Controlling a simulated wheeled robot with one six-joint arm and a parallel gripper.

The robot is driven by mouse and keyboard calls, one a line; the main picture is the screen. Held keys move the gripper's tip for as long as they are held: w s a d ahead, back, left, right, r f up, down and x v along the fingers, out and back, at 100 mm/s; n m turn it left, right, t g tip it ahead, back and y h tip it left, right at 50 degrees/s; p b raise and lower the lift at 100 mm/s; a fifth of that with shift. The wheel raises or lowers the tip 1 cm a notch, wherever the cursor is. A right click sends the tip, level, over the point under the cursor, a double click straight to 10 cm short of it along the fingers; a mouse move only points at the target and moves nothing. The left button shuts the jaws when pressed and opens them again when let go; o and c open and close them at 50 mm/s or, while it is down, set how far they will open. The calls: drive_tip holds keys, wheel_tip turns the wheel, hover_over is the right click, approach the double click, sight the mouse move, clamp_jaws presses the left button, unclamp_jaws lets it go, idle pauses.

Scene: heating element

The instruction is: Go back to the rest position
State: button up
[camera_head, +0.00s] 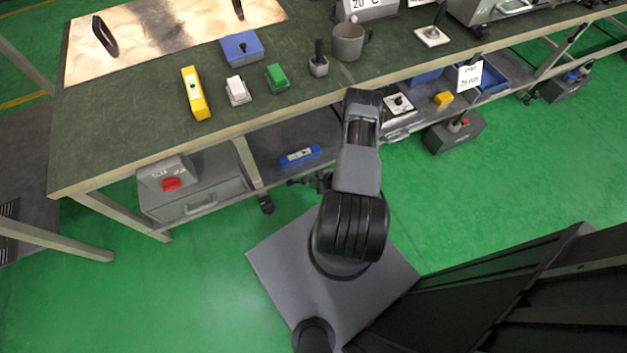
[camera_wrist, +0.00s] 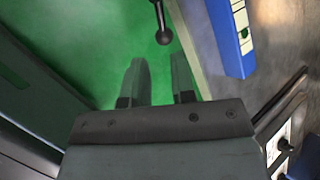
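My arm shows in the middle of the head view, folded in front of the bench. My gripper is mostly hidden behind the arm there. In the wrist view my gripper (camera_wrist: 158,70) has its two fingers apart, with green floor between them and nothing held. A blue bar with a white label (camera_wrist: 234,38) lies beyond the fingers to the right in the wrist view, apart from them. A blue bar (camera_head: 300,155) also lies on the bench's lower shelf in the head view.
The workbench (camera_head: 130,130) holds a yellow block (camera_head: 195,93), a white block (camera_head: 237,90), a green block (camera_head: 277,77), a blue box (camera_head: 241,47) and a grey mug (camera_head: 348,41). A grey cabinet with a red knob (camera_head: 172,184) stands below. Green floor is free left of my base.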

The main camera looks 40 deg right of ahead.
idle(0.3)
drive_tip(key=s+a+r+n+g+y+p, duration=0.1)
drive_tip(key=s+a+r+g+y, duration=0.15)
drive_tip(key=a+r+y, duration=0.35)
drive_tip(key=s+a+r+n+h+p, duration=0.1)
drive_tip(key=a+r+n+h+p, duration=0.2)
drive_tip(key=r, duration=2)
drive_tip(key=s+a+r+n+g+h+p, duration=0.1)
drive_tip(key=a+r+n+h+p, duration=0.2)
drive_tip(key=r+n+p, duration=0.8)
drive_tip(key=s+a+r+n+g+h+p, duration=0.1)
drive_tip(key=r+n+p, duration=0.6)
drive_tip(key=r, duration=2.9)
drive_tip(key=s+a+h+p, duration=0.1)
drive_tip(key=a+h, duration=0.1)
drive_tip(key=shift+r+h, duration=0.4)
